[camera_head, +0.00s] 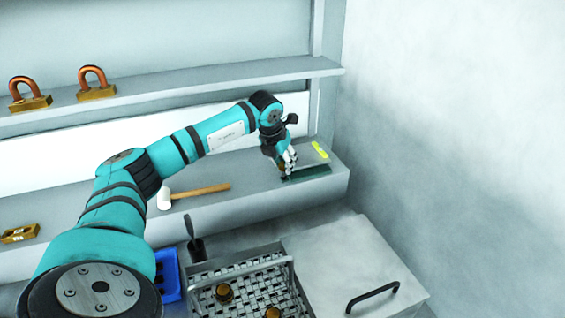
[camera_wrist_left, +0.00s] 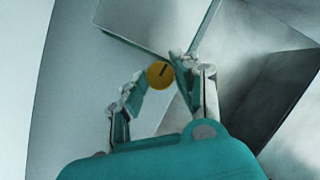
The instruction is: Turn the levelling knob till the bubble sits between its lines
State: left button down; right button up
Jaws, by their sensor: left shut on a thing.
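The levelling knob (camera_wrist_left: 160,75) shows in the left wrist view as a yellow disc with a dark line across its face. My left gripper (camera_head: 288,165) is at the far right end of the grey ledge in the head view. In the left wrist view its two fingers (camera_wrist_left: 158,78) are shut on the knob, one on each side. In the head view the fingers mostly hide the knob. A yellow-green vial (camera_head: 320,150) lies just right of the gripper; its bubble and lines are too small to make out. My right gripper is not in view.
A white-headed mallet (camera_head: 207,190) and a brass block (camera_head: 20,233) lie on the ledge. Two padlocks (camera_head: 97,84) stand on the upper shelf. In front are a mesh basket (camera_head: 290,268), a blue bin (camera_head: 168,275) and a grey lid with a black handle (camera_head: 373,295).

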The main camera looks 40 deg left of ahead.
pick_arm(q)
jog(key=c, duration=1)
grip_release()
jog(key=v, duration=1.2)
